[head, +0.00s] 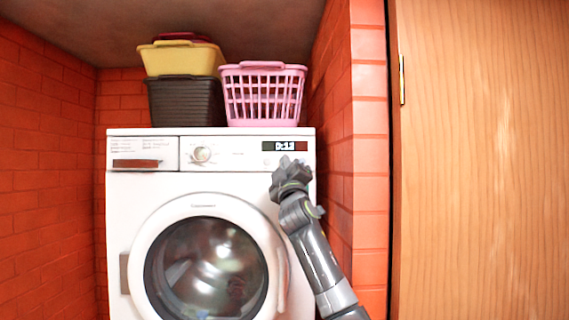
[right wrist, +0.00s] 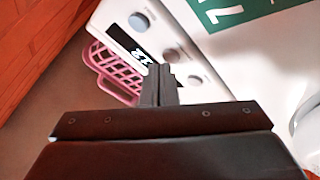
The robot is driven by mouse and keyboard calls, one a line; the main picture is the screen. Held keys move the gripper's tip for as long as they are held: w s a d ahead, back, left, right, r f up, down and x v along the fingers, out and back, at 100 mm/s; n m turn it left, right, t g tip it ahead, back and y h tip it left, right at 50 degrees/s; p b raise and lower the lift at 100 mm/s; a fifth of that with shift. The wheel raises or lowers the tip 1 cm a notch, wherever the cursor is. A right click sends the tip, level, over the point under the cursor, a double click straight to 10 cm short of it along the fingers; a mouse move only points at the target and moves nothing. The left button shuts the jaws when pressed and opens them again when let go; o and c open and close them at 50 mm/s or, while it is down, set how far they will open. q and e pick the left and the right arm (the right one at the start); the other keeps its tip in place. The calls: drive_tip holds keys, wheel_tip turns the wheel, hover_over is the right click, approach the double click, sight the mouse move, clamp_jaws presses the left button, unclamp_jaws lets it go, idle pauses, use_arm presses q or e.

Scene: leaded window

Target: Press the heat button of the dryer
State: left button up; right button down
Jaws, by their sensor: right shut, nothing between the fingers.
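The white dryer (head: 225,184) stands against the brick wall, with a round glass door and a control panel along its top. Its dark display (head: 284,146) is at the right of the panel and also shows in the right wrist view (right wrist: 130,44). Round buttons line up beside the display: a bluish-grey one (right wrist: 139,21), a middle one (right wrist: 172,54) and a third (right wrist: 194,78). Their labels are too small to read. My right gripper (head: 287,163) is shut and empty in front of the panel's right part. In the right wrist view its fingertips (right wrist: 163,72) appear close to the middle button; contact cannot be told.
A pink basket (head: 263,97), a dark basket (head: 186,101) and a yellow basket (head: 182,58) sit on top of the dryer. A brick wall edge (head: 366,150) and a wooden door (head: 485,160) stand right of my arm. A dial (head: 201,154) is left of the display.

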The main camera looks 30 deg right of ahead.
drive_tip(key=shift+w+d, duration=0.15)
drive_tip(key=shift+w, duration=0.1)
idle(0.3)
idle(0.4)
drive_tip(key=shift+s+a, duration=0.35)
drive_tip(key=shift+s, duration=0.25)
drive_tip(key=shift+s+a, duration=0.1)
drive_tip(key=shift+s+a+b, duration=0.1)
drive_tip(key=shift+s+a, duration=0.3)
drive_tip(key=shift+s, duration=0.3)
drive_tip(key=shift+s+a+b, duration=0.15)
drive_tip(key=shift+s+a, duration=0.3)
drive_tip(key=shift+s, duration=0.2)
drive_tip(key=shift+s+a+b, duration=0.1)
drive_tip(key=shift+s+a, duration=0.3)
drive_tip(key=shift+s, duration=0.3)
